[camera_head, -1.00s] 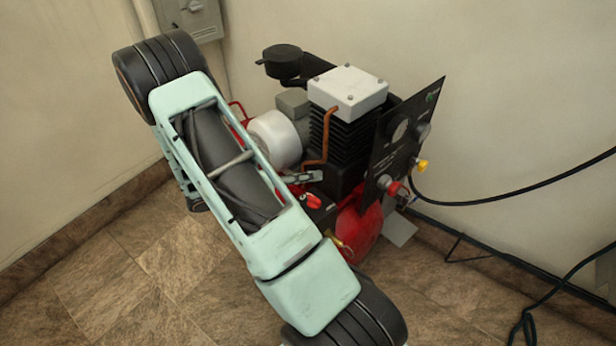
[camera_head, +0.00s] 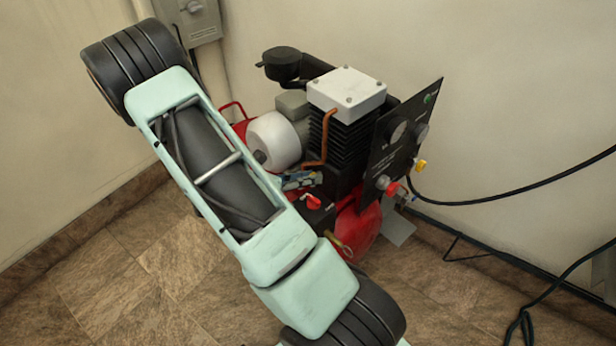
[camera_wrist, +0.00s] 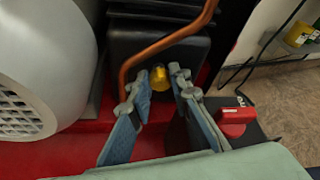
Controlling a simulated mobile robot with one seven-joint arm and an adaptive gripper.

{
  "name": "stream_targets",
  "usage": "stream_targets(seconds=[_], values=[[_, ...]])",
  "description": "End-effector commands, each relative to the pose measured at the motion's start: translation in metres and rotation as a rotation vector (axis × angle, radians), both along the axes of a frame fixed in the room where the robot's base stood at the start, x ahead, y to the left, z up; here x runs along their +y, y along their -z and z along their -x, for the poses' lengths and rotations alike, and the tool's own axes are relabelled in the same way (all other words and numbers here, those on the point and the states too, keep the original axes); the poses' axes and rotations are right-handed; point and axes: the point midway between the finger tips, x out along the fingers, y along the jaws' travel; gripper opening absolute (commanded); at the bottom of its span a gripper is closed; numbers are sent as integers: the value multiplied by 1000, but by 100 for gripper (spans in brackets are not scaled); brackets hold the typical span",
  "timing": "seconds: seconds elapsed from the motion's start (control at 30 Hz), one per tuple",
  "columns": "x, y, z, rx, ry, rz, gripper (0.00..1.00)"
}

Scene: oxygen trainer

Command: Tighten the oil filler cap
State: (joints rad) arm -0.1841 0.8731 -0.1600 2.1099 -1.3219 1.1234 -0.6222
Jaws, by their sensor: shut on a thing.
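The yellow oil filler cap (camera_wrist: 159,77) sits low on the front of the black crankcase (camera_wrist: 165,45), below the bend of a copper pipe. My gripper (camera_wrist: 160,82) is shut on the cap, with one finger on its left and one on its right. The cap's lower edge and the contact with the fingers are hard to make out. In the head view my gripper (camera_head: 300,181) is small beside the base of the compressor's black cylinder (camera_head: 343,135), and the cap is not visible there.
The copper pipe (camera_wrist: 170,40) runs close above the fingers. A red switch (camera_wrist: 236,115) stands just right of them, and the grey motor (camera_wrist: 45,65) is at left. The black panel (camera_head: 400,140) and a cable (camera_head: 510,188) are at right. Floor (camera_head: 110,270) is clear at left.

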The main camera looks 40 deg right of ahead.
Motion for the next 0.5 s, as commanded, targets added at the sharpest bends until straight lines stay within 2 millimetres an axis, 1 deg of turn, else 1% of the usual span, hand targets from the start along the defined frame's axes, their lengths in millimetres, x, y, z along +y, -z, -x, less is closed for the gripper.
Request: stream_targets(seconds=[0.2, 0.23, 0.3, 0.4, 0.5], values=[[1, 1, 0, 1, 0, -3, 0], [1, 1, 0, 1, 0, -3, 19], [1, 1, 0, 2, 0, -2, 27], [0, 1, 0, 2, 0, -2, 36], [0, 0, 0, 2, 0, -1, 36]])
